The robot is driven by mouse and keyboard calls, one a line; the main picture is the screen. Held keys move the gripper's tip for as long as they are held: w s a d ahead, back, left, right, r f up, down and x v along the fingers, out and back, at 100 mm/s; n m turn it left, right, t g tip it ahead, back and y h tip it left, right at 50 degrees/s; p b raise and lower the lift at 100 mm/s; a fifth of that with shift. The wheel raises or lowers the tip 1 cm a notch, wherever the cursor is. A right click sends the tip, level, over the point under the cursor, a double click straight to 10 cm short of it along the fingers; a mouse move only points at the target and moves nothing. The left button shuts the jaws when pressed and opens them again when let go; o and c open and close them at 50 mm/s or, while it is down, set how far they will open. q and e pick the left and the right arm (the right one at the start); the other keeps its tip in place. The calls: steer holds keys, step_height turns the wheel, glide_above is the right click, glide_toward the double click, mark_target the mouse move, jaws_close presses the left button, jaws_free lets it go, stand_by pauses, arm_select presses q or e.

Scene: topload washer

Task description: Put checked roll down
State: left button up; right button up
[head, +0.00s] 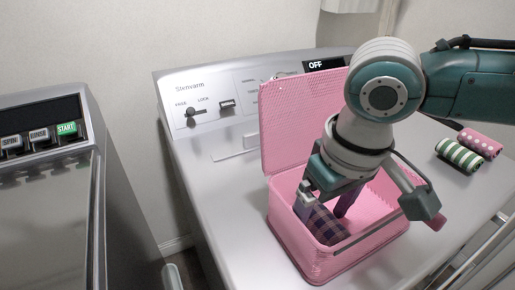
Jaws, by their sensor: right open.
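The checked roll (326,226), dark with plaid lines, lies inside the pink basket (318,266), near its front left part. The basket stands on the washer top with its lid (300,122) raised at the back. My right gripper (321,207) reaches down into the basket from above, and its fingers are open at the upper end of the roll. I cannot tell whether they touch it. The gripper and wrist hide the roll's upper end and part of the basket's inside. My left gripper is not in view.
A green-and-white striped roll (459,156) and a pink dotted roll (480,142) lie on the washer top (225,190) at the right. The control panel (215,98) rises behind. Another machine (45,180) stands at the left, across a gap. The washer top left of the basket is clear.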

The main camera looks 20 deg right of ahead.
mark_target(329, 221)
steer(key=shift+r, duration=0.35)
step_height(329, 221, up, 12)
steer(key=s+p, duration=0.1)
steer(key=p, duration=0.1)
steer(key=shift+s+f, duration=0.25)
steer(key=shift+s, duration=0.15)
steer(key=shift+d, duration=0.1)
